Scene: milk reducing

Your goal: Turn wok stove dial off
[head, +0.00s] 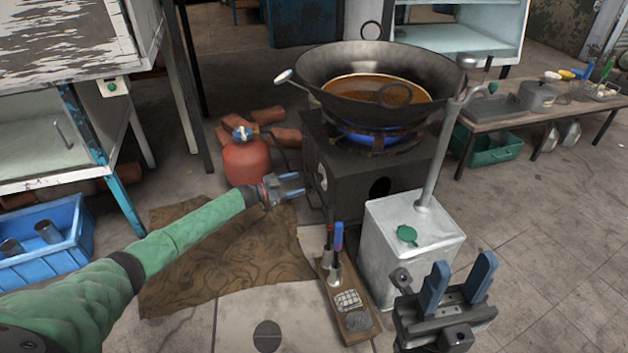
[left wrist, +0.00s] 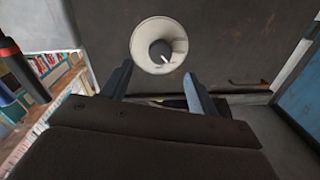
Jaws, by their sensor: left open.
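The wok stove (head: 385,178) is a dark box with a large wok (head: 330,75) of brown liquid on top. Blue shows under the wok, around the burner. The stove dial (left wrist: 160,47) is a dark knob with a pale pointer on a round white plate; the pointer aims to the lower right. The dial plate (head: 322,176) also shows on the stove's left face in the head view. My left gripper (head: 302,184) is open and empty, close to that face. In the left wrist view its fingertips (left wrist: 158,73) are just below the dial, apart from the knob. My right gripper (head: 458,285) is open and empty.
A red gas cylinder (head: 250,162) stands left of the stove. A white metal can (head: 412,240) stands in front of it. A wooden board with tools (head: 352,312) lies on the floor below my left gripper. A low table (head: 540,110) is at the right.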

